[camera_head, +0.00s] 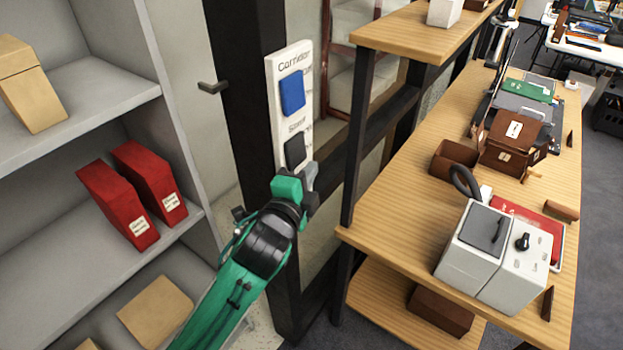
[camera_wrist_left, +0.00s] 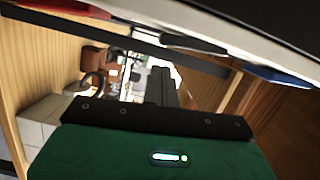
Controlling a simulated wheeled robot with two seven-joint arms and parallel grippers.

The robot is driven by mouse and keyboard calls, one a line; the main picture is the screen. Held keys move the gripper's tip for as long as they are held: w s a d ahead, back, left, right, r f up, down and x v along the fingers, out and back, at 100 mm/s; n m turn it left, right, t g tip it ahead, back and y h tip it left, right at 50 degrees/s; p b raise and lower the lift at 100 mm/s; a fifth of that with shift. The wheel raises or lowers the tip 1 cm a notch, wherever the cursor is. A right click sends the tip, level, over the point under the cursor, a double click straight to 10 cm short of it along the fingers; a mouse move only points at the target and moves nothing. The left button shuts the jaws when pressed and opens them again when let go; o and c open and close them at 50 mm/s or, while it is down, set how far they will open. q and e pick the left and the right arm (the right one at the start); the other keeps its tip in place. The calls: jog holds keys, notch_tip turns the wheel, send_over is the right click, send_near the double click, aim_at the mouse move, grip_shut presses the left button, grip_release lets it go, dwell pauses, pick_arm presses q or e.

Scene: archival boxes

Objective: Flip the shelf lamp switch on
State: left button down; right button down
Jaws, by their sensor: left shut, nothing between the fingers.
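A white switch panel (camera_head: 276,120) is mounted on a dark post in the head view. Its upper rocker is blue (camera_head: 292,92), under the label "Corridor". Its lower rocker is black (camera_head: 295,151), under a label that seems to read "Shelf". My left gripper (camera_head: 308,178) is shut and empty, just below the black rocker; I cannot tell whether it touches it. In the left wrist view, the shut fingers (camera_wrist_left: 161,88) point away from the camera, and the blue rocker (camera_wrist_left: 277,77) shows at the right. My right gripper is not in view.
A grey shelf with red boxes (camera_head: 128,206) stands at the left. A wooden desk (camera_head: 395,215) at the right holds a white machine (camera_head: 495,255), brown boxes (camera_head: 510,140) and papers. A wooden shelf board (camera_head: 410,38) juts out right of the panel.

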pick_arm(q)
jog(key=shift+w+a+f, duration=0.15)
jog(key=shift+w+a, duration=0.4)
jog(key=shift+a, duration=0.25)
jog(key=shift+w+a+m+p, duration=0.25)
jog(key=shift+a+m+p, duration=0.15)
jog(key=shift+m, duration=0.1)
jog(key=shift+f, duration=0.1)
